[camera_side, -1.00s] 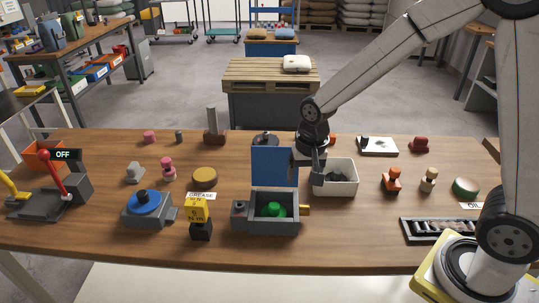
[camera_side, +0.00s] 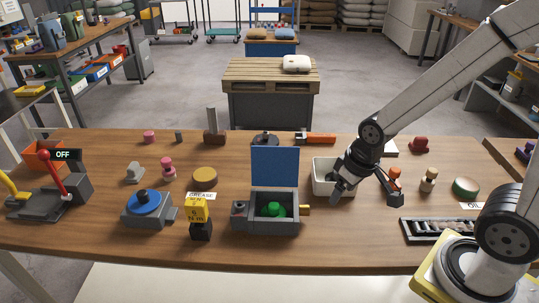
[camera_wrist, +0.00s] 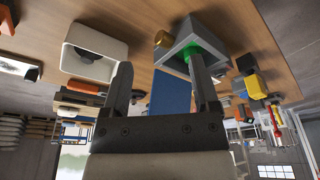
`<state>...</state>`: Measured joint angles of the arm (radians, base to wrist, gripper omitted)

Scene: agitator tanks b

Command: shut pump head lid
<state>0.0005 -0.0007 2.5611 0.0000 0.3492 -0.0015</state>
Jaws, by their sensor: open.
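The pump head is a grey box (camera_side: 265,226) at the front middle of the table, with a green round part (camera_side: 273,210) inside. Its blue lid (camera_side: 275,167) stands upright, open, at the back of the box. A yellow stub (camera_side: 305,208) sticks out on the right. My gripper (camera_side: 368,198) is open and empty, to the right of the box and apart from the lid. In the wrist view the scene is upside down: the grey box (camera_wrist: 183,38) and the blue lid (camera_wrist: 170,97) show beyond the open fingers, which partly cover them.
A white bin (camera_side: 321,183) stands close to my gripper, between it and the lid. Orange and beige pieces (camera_side: 428,180) and a black rack (camera_side: 437,230) lie to the right. A yellow grease block (camera_side: 196,211) stands left of the box. The table right in front of my gripper is clear.

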